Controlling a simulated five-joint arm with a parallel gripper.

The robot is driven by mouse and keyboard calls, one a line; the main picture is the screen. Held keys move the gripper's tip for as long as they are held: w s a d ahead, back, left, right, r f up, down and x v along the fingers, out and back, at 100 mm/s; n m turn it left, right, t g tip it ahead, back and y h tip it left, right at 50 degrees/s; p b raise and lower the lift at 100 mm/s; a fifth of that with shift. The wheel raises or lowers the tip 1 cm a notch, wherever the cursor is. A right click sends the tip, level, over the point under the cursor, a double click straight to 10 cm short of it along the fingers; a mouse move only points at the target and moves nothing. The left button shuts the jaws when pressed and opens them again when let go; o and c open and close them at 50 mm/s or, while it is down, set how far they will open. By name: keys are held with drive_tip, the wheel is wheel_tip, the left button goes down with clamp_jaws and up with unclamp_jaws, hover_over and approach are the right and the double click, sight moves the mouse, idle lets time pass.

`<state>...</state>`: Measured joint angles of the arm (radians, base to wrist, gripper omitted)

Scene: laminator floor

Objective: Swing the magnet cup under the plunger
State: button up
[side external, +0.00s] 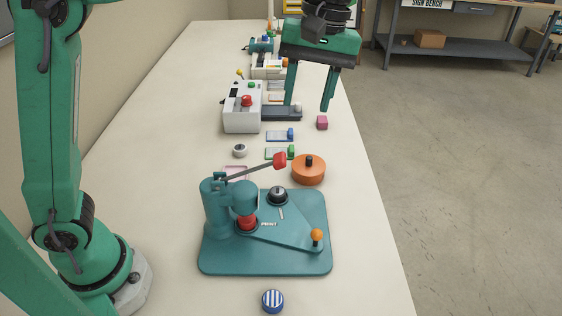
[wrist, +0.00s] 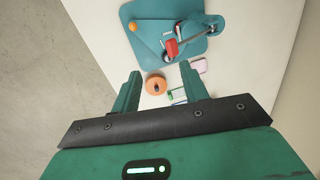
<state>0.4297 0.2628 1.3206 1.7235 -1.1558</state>
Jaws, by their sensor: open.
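The teal press (side external: 216,207) stands on a teal base plate (side external: 225,262) in the side view, its lever raised with a red grip (side external: 280,160); the grip also shows in the wrist view (wrist: 171,48). A red cup (side external: 247,224) sits beneath the plunger head (side external: 244,193). My gripper (side external: 308,106) is open and empty, behind the press and above the table.
An orange round lidded container (side external: 308,172) is behind the press. A pink cube (side external: 322,123), a white box with red button (side external: 243,112) and small cards (side external: 279,135) lie farther back. A blue-striped disc (side external: 272,301) is in front. The right table edge is close.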

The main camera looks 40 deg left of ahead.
drive_tip(key=n+g, duration=0.1)
hover_over(319, 231)
drive_tip(key=w+a, duration=0.1)
drive_tip(key=w, duration=0.1)
drive_tip(key=x, duration=0.2)
drive_tip(key=shift+d+f+n+g+y, duration=0.6)
drive_tip(key=shift+d+f, duration=0.5)
drive_tip(key=shift+d, duration=0.45)
wheel_tip(319, 231, down, 17)
drive_tip(key=shift+w+f, duration=0.25)
drive_tip(key=shift+w, duration=0.2)
drive_tip(key=shift+a+f, duration=0.1)
drive_tip(key=shift+x, duration=3.75)
drive_tip(key=shift+w+a, duration=0.1)
drive_tip(key=shift+a, duration=0.05)
clamp_jaws()
